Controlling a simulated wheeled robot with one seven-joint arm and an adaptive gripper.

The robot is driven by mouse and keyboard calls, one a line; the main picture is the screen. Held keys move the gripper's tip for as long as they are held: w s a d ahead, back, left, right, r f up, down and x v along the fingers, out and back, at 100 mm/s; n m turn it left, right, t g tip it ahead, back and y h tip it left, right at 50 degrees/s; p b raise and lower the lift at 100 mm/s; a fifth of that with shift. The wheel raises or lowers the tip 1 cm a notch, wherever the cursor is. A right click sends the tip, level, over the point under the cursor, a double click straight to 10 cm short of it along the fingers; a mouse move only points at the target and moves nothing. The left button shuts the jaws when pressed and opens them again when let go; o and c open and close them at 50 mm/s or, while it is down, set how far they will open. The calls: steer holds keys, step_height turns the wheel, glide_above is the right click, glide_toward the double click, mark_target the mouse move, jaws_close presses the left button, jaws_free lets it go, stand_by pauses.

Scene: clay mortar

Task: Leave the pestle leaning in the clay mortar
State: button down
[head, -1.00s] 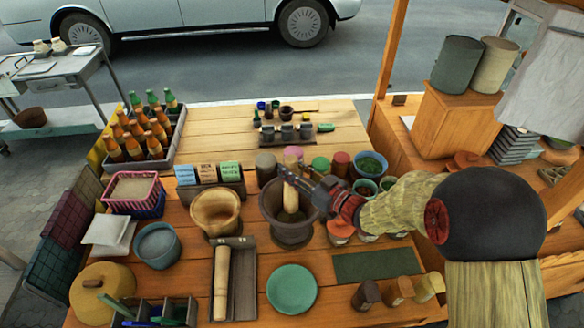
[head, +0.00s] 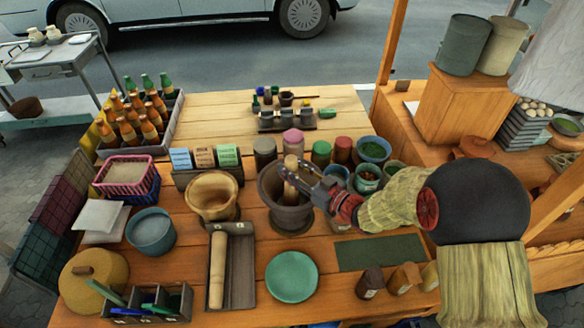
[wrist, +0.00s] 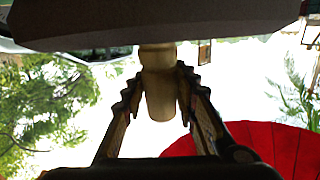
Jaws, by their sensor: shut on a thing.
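The clay mortar (head: 287,217) is a dark brown-grey footed bowl in the middle of the table. My gripper (head: 293,178) reaches in from the right, over the mortar's mouth, and is shut on the pale wooden pestle (head: 291,162). The pestle stands near upright with its lower end inside the mortar; whether it touches the inside is hidden. In the wrist view both fingers of my gripper (wrist: 160,92) flank the pestle (wrist: 159,98). A dark brown band, likely the mortar (wrist: 160,22), fills the top of that view.
A wooden mortar (head: 213,208) stands to the left, with a tray (head: 242,275) holding a wooden roller-like piece in front. A green plate (head: 292,277) lies in front of the clay mortar. Jars (head: 293,139) and small bowls crowd behind and right. A dark green mat (head: 380,253) is bare.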

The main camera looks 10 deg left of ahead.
stand_by(0.4)
steer(key=c, duration=1.3)
jaws_free()
steer(key=shift+d+f, duration=0.1)
